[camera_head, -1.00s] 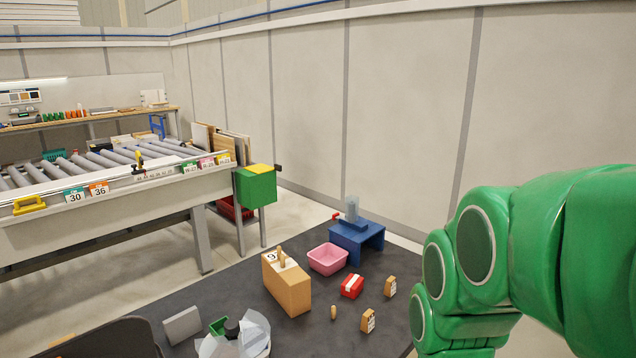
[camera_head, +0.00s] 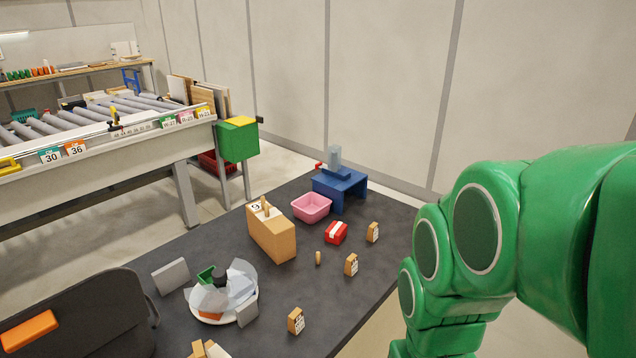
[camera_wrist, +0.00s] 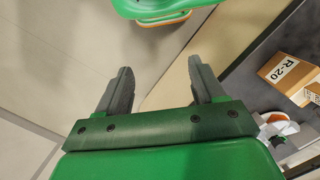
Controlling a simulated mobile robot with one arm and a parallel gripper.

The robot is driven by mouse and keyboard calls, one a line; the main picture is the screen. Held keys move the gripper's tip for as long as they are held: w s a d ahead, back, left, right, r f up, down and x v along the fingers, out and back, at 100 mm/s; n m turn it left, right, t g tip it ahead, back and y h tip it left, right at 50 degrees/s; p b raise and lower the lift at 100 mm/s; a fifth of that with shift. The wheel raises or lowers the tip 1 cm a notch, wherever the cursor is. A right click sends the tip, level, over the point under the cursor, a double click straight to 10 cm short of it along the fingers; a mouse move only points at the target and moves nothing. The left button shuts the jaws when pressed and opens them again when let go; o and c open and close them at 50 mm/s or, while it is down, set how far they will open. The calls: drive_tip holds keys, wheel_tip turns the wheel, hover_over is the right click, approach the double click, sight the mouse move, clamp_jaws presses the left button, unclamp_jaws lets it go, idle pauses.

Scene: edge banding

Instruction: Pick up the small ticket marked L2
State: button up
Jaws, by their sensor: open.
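I cannot make out a ticket marked L2 in either view. Small tan blocks with white printed labels stand on the dark table: one at the right (camera_head: 373,232), one nearer (camera_head: 351,265) and one near the front (camera_head: 296,321). Their print is too small to read in the head view. My gripper (camera_wrist: 159,68) shows in the wrist view with its two grey fingers apart and nothing between them. It is away from the blocks. In the head view my green arm fills the right side and the gripper is not seen.
The dark table (camera_head: 210,250) holds a tan box (camera_head: 270,236), pink bin (camera_head: 311,208), red box (camera_head: 336,233), blue stand (camera_head: 340,186) and a white plate of scraps (camera_head: 252,304). A box marked R-20 (camera_wrist: 286,72) shows in the wrist view. A roller conveyor stands behind at left.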

drive_tip(key=w+d+f+n+t+h, duration=0.1)
drive_tip(key=w+d+t, duration=0.35)
drive_tip(key=w, duration=0.85)
drive_tip(key=w+d+f+n+t+h, duration=0.1)
drive_tip(key=w+d+t, duration=0.1)
drive_tip(key=w+d, duration=0.8)
drive_tip(key=w+d+f+n+t+h, duration=0.1)
drive_tip(key=w+d+t, duration=0.15)
drive_tip(key=w, duration=1.35)
drive_tip(key=w+a+f+n+t+y, duration=0.1)
drive_tip(key=w+f+n+t, duration=0.1)
drive_tip(key=w, duration=0.4)
drive_tip(key=n+y, duration=0.5)
drive_tip(key=y, duration=0.7)
approach(353, 258)
drive_tip(key=w, duration=0.1)
drive_tip(key=w+a, duration=0.1)
drive_tip(key=shift+w+a+f, duration=0.1)
drive_tip(key=shift+w+a, duration=0.25)
drive_tip(key=shift+a, duration=0.15)
drive_tip(key=shift+x, duration=1.15)
drive_tip(key=shift+g, duration=0.3)
drive_tip(key=shift+w+a+f, duration=0.45)
drive_tip(key=shift+a+f, duration=0.15)
drive_tip(key=shift+a, duration=0.1)
drive_tip(key=shift+w+a+f, duration=0.45)
drive_tip(key=shift+a+f, duration=0.15)
drive_tip(key=shift+a, duration=0.05)
drive_tip(key=shift+w+a+f, duration=0.2)
drive_tip(key=shift+w+a, duration=0.25)
